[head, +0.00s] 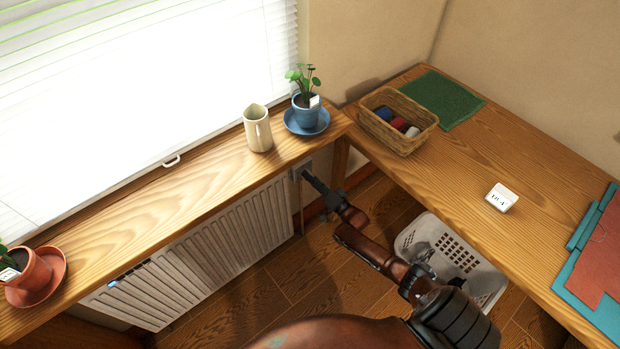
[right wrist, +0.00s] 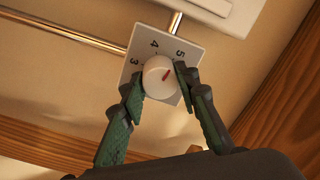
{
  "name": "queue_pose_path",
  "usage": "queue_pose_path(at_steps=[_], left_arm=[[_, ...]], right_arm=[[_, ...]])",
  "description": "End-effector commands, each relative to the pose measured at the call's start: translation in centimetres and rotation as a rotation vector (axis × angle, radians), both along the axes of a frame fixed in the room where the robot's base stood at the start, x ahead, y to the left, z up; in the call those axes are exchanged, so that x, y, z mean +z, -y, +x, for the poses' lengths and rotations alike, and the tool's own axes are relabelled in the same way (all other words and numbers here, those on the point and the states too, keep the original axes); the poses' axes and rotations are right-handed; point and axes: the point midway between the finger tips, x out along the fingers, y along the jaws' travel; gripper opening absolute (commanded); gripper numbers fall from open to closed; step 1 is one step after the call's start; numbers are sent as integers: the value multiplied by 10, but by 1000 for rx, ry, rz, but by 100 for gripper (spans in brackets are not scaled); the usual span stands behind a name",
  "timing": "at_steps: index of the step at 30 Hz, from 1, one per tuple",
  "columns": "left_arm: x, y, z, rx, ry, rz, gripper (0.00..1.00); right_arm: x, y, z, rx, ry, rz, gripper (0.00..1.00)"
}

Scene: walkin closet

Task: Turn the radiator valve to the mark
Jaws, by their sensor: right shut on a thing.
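In the right wrist view the round white valve knob (right wrist: 157,82) sits on a pale square plate (right wrist: 137,58) printed with 3, 4 and 5. A short red line on the knob points to the upper right, toward the 5. My right gripper (right wrist: 160,84) is shut on the knob, one dark green finger on each side. The plate's lower part is hidden by the fingers. In the head view my right gripper (head: 304,174) reaches the wall under the sill, beside the white radiator (head: 235,232); the knob is hidden there. My left gripper is not in view.
The wooden sill (head: 190,185) overhangs the radiator and carries a cream jug (head: 257,130) and a blue potted plant (head: 306,112). A wooden desk (head: 465,160) stands at right with a wicker basket (head: 397,135). A white laundry basket (head: 450,250) is on the floor near my arm.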

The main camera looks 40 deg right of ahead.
Motion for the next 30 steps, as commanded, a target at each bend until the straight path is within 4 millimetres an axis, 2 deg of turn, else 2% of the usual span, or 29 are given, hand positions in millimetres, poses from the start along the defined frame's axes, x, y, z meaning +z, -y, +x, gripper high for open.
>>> queue_pose_path(at_steps=[6, 15, 30], left_arm=[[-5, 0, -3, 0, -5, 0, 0], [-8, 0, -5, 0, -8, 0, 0], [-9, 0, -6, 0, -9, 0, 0]], right_arm=[[-3, 2, -1, -2, -17, 172, 5], [-3, 1, -1, -1, -29, 326, 5], [-3, 1, -1, -2, -33, 384, 5]])
